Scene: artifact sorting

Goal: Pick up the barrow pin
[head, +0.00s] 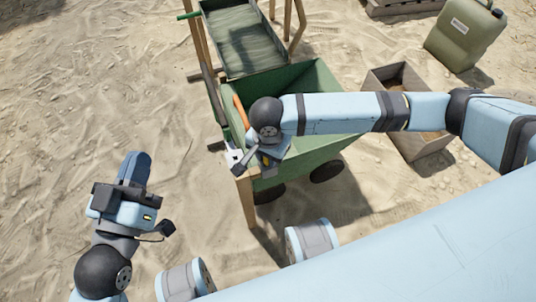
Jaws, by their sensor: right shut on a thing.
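My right gripper (240,166) reaches in from the right over the green barrow (318,140). Its fingers are shut at the barrow's near left corner, by the top of a wooden leg or handle (247,202). A small pale piece (234,156) shows at the fingertips and looks like the barrow pin. Most of it is hidden, and I cannot tell whether it still touches the barrow. My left gripper (166,229) is at lower left over bare sand, apart from the barrow. Its fingers are too small and dark to show their opening.
An orange rod (241,112) leans inside the barrow's left side. A sieve tray (242,38) on wooden legs stands behind it. A wooden box (400,77) and an olive jerrycan (465,35) stand at right. A pallet (400,6) lies at the top. The sand at left is clear.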

